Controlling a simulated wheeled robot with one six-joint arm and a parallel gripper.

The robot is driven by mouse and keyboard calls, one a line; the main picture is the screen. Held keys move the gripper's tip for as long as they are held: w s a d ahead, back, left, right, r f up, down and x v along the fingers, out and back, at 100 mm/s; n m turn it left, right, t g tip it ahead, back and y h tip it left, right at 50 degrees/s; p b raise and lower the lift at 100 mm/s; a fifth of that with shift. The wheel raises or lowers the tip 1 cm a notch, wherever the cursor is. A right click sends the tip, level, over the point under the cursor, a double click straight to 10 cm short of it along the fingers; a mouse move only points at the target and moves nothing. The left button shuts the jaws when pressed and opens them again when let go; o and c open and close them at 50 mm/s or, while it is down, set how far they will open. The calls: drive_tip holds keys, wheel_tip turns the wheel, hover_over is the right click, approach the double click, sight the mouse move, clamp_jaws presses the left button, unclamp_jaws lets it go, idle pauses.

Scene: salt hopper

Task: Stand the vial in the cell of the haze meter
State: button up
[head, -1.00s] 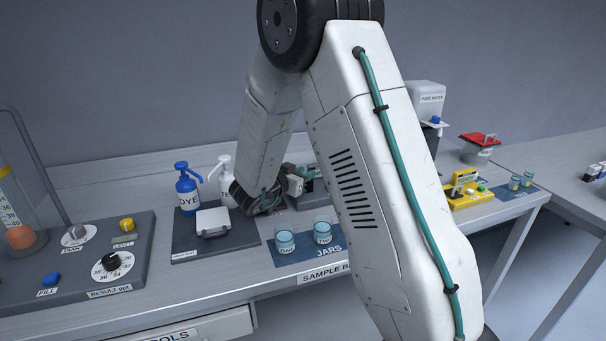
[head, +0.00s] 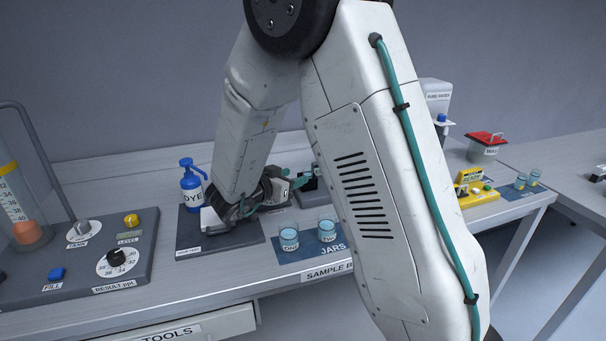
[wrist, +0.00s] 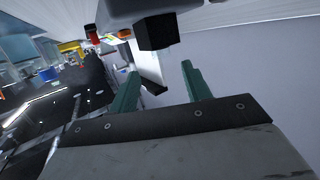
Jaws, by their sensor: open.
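My gripper (head: 306,180) is above the left bench, beyond the jars, its teal fingers pointing right toward a dark device (head: 312,196) mostly hidden by my arm. I cannot make out the vial in either view. No label reading haze meter can be read, so I cannot tell which device it is.
Two jars (head: 289,238) (head: 327,230) stand in front. A yellow device (head: 472,190) and a red-lidded pot (head: 485,147) are farther right.

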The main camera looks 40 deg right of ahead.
drive_tip(key=shift+v, duration=2.2)
